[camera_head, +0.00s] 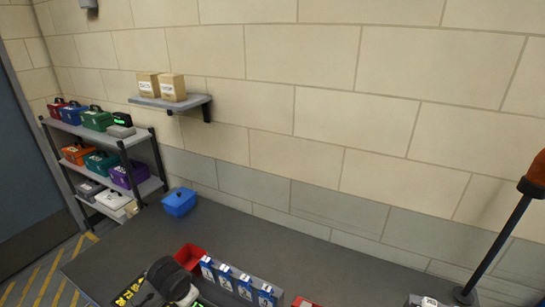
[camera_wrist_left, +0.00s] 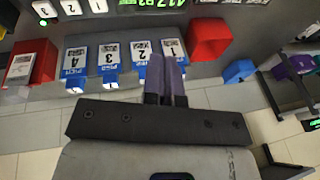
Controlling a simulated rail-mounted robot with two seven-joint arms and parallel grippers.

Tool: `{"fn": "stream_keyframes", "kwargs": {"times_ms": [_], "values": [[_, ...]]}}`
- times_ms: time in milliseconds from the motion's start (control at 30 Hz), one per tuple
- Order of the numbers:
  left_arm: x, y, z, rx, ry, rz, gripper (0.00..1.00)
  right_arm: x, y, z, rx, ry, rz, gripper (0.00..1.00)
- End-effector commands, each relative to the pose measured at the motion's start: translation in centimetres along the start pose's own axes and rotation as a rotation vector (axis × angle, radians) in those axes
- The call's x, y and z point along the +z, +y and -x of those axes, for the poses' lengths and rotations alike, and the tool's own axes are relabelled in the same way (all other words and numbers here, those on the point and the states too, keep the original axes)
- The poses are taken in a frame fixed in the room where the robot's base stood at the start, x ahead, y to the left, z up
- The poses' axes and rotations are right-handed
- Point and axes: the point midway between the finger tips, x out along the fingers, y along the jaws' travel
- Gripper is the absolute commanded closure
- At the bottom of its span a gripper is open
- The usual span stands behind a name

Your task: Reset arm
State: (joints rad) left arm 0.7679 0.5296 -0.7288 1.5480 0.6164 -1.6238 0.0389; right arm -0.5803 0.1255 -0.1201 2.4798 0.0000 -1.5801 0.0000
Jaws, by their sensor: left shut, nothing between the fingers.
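My left gripper (camera_wrist_left: 166,60) shows in the left wrist view, with its two dark fingers together and nothing between them. The fingers point toward a row of blue holders (camera_wrist_left: 108,72) with numbered white cards. They overlap the cards marked 2 and 1 in the picture; I cannot tell whether they touch. In the head view a rounded black and white shape at the bottom, left of the blue holders (camera_head: 244,292), looks like part of my left arm. Its fingers cannot be made out there. My right gripper is in neither view.
A red bin (camera_head: 189,257) stands beside the holders on the dark table (camera_head: 300,255). A blue box (camera_head: 180,202) sits near the table's back left. A shelf rack (camera_head: 105,139) with coloured boxes stands left. A dark pole (camera_head: 497,245) rises at right. The table's middle is clear.

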Motion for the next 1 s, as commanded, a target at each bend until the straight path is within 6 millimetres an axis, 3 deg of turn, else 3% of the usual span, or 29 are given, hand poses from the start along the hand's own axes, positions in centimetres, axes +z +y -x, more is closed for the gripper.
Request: {"fn": "stream_keyframes", "kwargs": {"times_ms": [33,200,333,433,667,867,1000], "values": [[-1.3,-0.3,2.4,-0.056,0.079,-0.022,1.0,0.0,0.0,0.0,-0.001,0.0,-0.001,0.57],[-4.5,-0.1,9.9,-0.196,0.318,-0.051,1.0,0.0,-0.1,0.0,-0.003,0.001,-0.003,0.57],[-4.2,1.8,13.6,-0.252,0.469,-0.038,1.0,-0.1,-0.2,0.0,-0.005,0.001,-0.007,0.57],[-2.4,3.6,15.0,-0.268,0.556,0.002,1.0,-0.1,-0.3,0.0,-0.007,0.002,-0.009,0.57],[5.0,7.3,14.4,-0.236,0.611,0.15,1.0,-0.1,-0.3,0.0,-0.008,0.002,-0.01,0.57],[13.2,11.3,11.0,-0.147,0.513,0.279,1.0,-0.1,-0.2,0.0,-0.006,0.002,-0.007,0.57],[19.0,14.6,7.8,-0.069,0.379,0.343,1.0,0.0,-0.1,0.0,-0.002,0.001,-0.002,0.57]]}}
